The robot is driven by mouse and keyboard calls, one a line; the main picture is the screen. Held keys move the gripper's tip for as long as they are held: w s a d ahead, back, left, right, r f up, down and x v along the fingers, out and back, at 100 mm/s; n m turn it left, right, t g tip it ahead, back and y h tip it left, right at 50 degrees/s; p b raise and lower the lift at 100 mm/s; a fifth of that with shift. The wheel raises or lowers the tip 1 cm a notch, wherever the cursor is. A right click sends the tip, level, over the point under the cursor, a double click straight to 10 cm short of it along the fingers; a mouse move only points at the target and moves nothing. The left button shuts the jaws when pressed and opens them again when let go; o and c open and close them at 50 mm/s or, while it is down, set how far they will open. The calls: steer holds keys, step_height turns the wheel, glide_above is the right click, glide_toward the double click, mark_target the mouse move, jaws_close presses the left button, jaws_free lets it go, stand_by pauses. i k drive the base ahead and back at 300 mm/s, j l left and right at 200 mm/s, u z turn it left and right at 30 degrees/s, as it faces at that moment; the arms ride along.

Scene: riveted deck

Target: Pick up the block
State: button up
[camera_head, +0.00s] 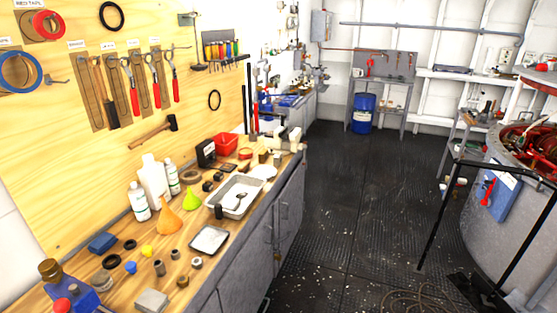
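Several block-like things stand on the wooden workbench (225,262), and I cannot tell which one is the task's block. A pale grey block (151,300) lies at the near front edge. A dark blue block (102,242) lies farther back on the left, near the pegboard. Small brown blocks (263,156) stand at the far end of the bench. No gripper or arm of mine shows in this view.
Bottles (153,183), orange (168,222) and green funnels (192,199), a white tray (236,197) and a smaller tray (209,240) crowd the bench. Tools hang on the pegboard (60,150). The dark floor (350,200) is open right of the cabinets. A round tank (485,225) stands right.

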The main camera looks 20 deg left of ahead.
mark_target(277, 157)
steer(key=i+j, duration=0.25)
steer(key=i, duration=0.25)
steer(key=i+j, duration=0.3)
steer(key=i, duration=0.25)
steer(key=i+j+u, duration=0.1)
steer(key=i+j, duration=0.15)
steer(key=i, duration=0.25)
steer(key=i+j, duration=0.25)
steer(key=i, duration=0.3)
steer(key=i+j, duration=0.25)
steer(key=i, duration=0.3)
steer(key=i+j, duration=0.2)
steer(key=i, duration=0.3)
steer(key=j+u, duration=0.05)
